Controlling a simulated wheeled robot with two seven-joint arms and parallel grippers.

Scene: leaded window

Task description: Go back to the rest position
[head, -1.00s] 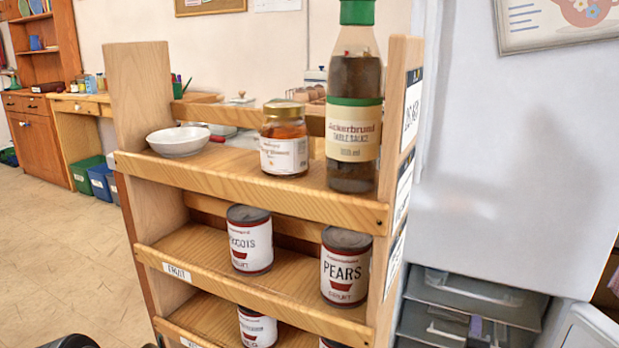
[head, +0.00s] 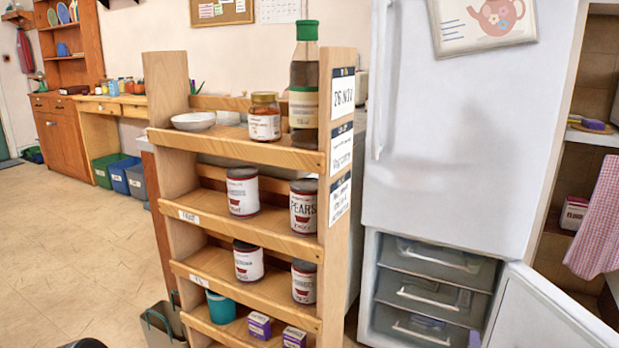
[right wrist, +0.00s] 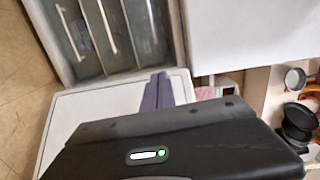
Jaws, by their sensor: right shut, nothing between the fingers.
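My left gripper is not in view; a dark rounded part at the lower left edge of the head view seems to be mine.
A wooden shelf rack (head: 172,165) with a bottle (head: 304,90), a jar (head: 264,118), a bowl (head: 193,121) and several cans stands ahead. Right of it is a fridge (head: 455,140) with its lower door (head: 550,310) open before the drawers (head: 430,290). Floor (head: 60,240) is clear at left.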

